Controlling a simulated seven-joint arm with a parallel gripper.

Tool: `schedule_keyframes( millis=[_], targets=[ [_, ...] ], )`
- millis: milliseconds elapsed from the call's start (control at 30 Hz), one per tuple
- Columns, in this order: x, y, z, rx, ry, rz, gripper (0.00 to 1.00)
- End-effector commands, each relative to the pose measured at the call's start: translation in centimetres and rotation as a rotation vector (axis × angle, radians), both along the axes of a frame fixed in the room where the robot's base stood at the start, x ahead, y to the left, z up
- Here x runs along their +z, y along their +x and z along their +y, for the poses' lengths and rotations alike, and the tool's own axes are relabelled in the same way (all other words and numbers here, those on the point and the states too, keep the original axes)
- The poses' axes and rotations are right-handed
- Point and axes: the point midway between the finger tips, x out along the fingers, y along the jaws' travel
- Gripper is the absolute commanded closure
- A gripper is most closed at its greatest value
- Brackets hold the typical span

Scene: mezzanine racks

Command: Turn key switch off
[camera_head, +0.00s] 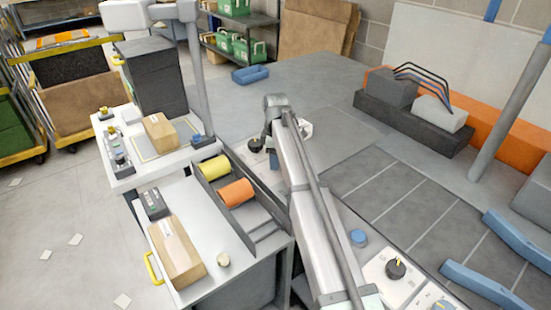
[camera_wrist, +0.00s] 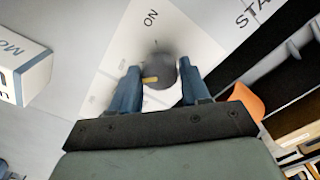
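A dark grey round switch knob (camera_wrist: 161,70) with a short yellow mark sits on a white panel (camera_wrist: 190,35) in the wrist view. The word "ON" is printed beyond it. The yellow mark lies on the knob's near left side. My gripper (camera_wrist: 160,88) is open, with one blue finger on each side of the knob; a gap shows at the left finger, and I cannot tell whether the right one touches.
A white box with lettering (camera_wrist: 25,72) stands left of the panel. Another black knob with a yellow mark (camera_head: 396,268) sits on a panel at lower right.

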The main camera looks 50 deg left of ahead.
Motion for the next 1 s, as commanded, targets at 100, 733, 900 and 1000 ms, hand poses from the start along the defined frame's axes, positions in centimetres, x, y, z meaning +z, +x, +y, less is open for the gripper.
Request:
schedule_keyframes(
  millis=[100,733,900,1000],
  targets=[
    [0.0,0.0,0.0,-0.001,0.000,0.000,0.42],
    [3.0,0.0,0.1,-0.002,0.003,-0.001,0.33],
    [6.4,0.1,0.1,-0.002,0.002,-0.001,0.33],
    [8.3,0.1,0.1,-0.002,0.003,-0.001,0.33]
  ],
)
